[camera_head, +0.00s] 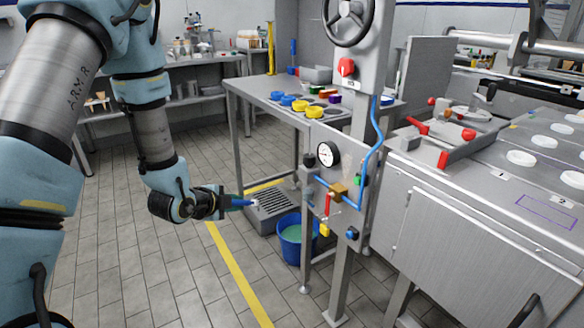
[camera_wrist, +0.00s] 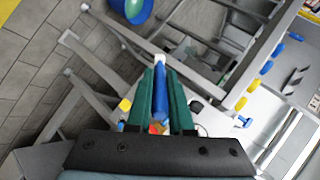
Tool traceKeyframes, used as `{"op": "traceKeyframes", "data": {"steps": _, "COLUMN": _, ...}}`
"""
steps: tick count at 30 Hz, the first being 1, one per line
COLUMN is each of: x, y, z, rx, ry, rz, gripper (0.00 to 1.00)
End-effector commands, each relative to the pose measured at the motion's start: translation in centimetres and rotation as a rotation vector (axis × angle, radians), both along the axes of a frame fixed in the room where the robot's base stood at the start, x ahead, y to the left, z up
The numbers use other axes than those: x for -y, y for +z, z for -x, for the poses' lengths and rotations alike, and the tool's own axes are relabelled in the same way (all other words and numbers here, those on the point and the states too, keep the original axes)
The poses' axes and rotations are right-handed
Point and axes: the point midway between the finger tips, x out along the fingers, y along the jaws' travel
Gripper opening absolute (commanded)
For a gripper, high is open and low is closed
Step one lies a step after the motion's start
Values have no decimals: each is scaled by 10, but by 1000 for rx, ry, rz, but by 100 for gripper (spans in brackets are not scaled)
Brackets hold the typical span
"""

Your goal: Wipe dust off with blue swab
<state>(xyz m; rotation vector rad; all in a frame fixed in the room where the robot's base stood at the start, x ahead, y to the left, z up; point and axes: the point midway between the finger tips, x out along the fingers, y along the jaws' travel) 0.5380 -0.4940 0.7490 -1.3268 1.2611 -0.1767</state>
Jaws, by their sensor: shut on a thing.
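My gripper (camera_head: 232,202) reaches out at mid-height left of the valve panel, above the floor. In the wrist view its green fingers (camera_wrist: 161,100) are shut on the blue swab (camera_wrist: 158,92), which lies lengthwise between them with its white tip (camera_wrist: 160,58) pointing away. In the head view the swab (camera_head: 243,203) shows as a short blue stick, with its pale end to the right, apart from the panel. The valve panel (camera_head: 318,180) carries a round gauge (camera_head: 328,154), blue pipes and a red handle. I cannot make out any dust in either view.
A blue bucket (camera_head: 290,246) with greenish liquid stands on the floor beside a grey step (camera_head: 268,205). A metal table (camera_head: 240,88) behind holds blue, yellow and other coloured round parts. A steel counter (camera_head: 490,210) fills the right.

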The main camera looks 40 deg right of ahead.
Motion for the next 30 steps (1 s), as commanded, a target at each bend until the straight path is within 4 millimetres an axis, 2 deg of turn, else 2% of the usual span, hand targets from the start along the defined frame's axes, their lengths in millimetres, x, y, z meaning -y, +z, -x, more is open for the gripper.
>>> {"op": "traceKeyframes", "data": {"steps": 1, "x": 20, "y": 22, "z": 14, "rx": -11, "ry": -67, "rz": 14, "gripper": 0}}
{"op": "traceKeyframes", "data": {"steps": 6, "x": 70, "y": 66, "z": 62, "rx": -63, "ry": -277, "rz": 33, "gripper": 0}}
{"op": "traceKeyframes", "data": {"steps": 12, "x": 100, "y": 96, "z": 100, "rx": -107, "ry": -428, "rz": 38, "gripper": 0}}
{"op": "traceKeyframes", "data": {"steps": 18, "x": 111, "y": 103, "z": 112, "rx": -122, "ry": -470, "rz": 38, "gripper": 0}}
{"op": "traceKeyframes", "data": {"steps": 30, "x": 148, "y": 103, "z": 114, "rx": -122, "ry": -469, "rz": 38, "gripper": 0}}
